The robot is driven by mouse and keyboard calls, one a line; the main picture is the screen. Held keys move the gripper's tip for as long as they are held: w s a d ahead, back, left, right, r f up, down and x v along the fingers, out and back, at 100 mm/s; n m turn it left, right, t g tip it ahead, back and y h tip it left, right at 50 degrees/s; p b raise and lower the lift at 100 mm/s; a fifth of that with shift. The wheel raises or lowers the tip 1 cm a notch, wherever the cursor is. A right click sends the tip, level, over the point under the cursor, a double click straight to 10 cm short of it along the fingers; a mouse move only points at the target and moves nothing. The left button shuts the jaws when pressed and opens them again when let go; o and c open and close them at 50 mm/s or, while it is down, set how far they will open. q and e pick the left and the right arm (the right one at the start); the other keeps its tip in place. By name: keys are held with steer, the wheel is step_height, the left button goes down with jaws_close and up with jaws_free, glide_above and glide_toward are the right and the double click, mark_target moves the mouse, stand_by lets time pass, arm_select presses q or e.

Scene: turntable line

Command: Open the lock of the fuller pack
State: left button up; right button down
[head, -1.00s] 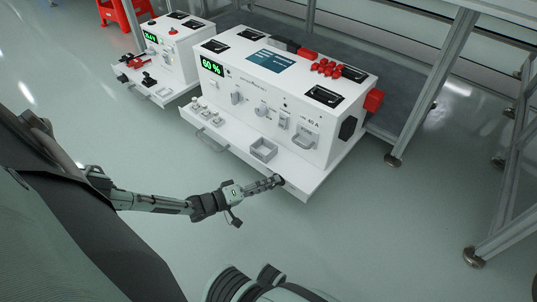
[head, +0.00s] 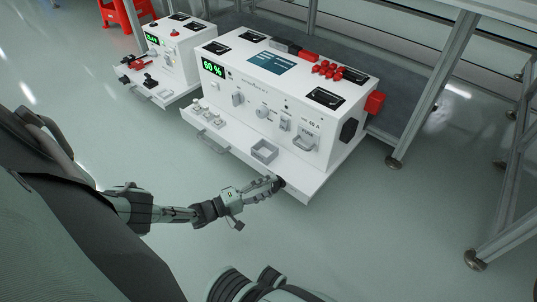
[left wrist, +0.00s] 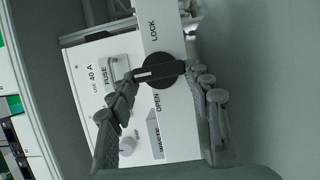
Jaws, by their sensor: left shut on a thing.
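The larger white pack (head: 262,97) has a green display reading 60 %. A smaller white pack (head: 185,47) stands behind it to the left; its green display is too small to read surely. A round black lock knob (left wrist: 152,83) sits on the larger pack's front ledge, between the words LOCK and OPEN in the left wrist view. The knob's bar lies crosswise between the two words. My left gripper (head: 275,184) is at the ledge's right front corner, its fingers (left wrist: 163,71) on either side of the knob, shut on it. My right gripper is out of view.
The ledge carries a small square tray (head: 264,152) and a grey handle (head: 213,143). Red pieces (head: 327,68) lie on the pack's top. A metal frame leg (head: 425,95) stands to the right. The floor in front is clear.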

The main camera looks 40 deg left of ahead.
arm_select(q)
steer(key=shift+a, duration=0.1)
steer(key=o, duration=1.2)
steer(key=shift+c, duration=0.2)
steer(key=v, duration=1.2)
